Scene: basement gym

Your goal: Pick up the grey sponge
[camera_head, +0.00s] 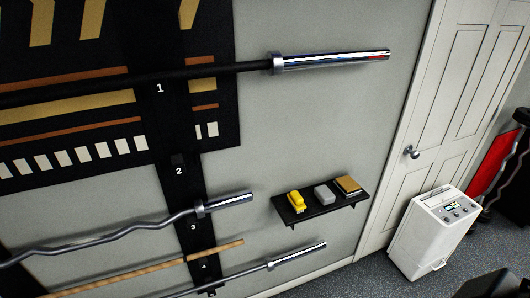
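The grey sponge (324,195) is a small block on a black wall shelf (318,212), right of the picture's middle. It sits between a yellow object (296,201) on its left and a tan and dark block (348,185) on its right. Its top and front show and nothing covers them. Neither of my grippers is in view, so nothing is seen touching the sponge.
Several bars hang on a numbered black rack (178,170) at left; the ends of a lower bar (230,203) and another (312,253) reach near the shelf. A white appliance (430,235) stands on the floor at right, before a white door (450,100).

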